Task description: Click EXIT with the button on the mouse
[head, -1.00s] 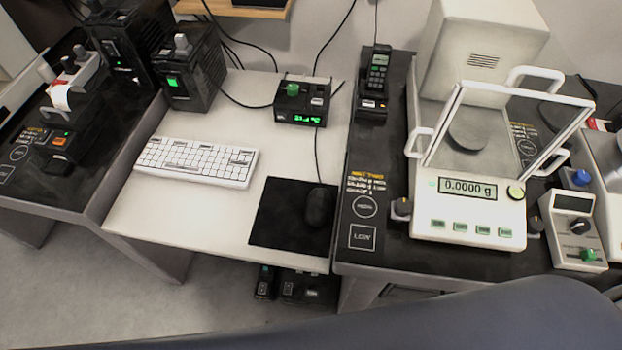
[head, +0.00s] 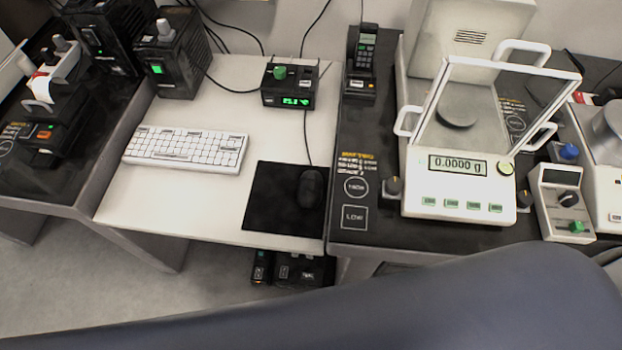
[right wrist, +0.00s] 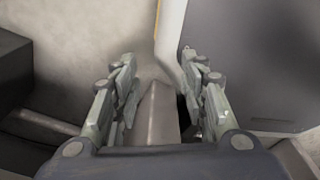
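The black mouse (head: 310,188) lies on a black mouse pad (head: 270,205) at the right front of the white table in the head view. Its cable runs back toward a small black box with a green display. No screen with an EXIT label is in view. Neither gripper shows in the head view. In the right wrist view my right gripper (right wrist: 160,95) is open, its two fingers wide apart with nothing held between them. The mouse is not in that view.
A white keyboard (head: 186,148) lies left of the pad. The small black box (head: 289,86) stands behind it. A balance (head: 458,190) reading 0.0000 g stands on the dark table at right, beside a handset (head: 361,60). The white table's middle is clear.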

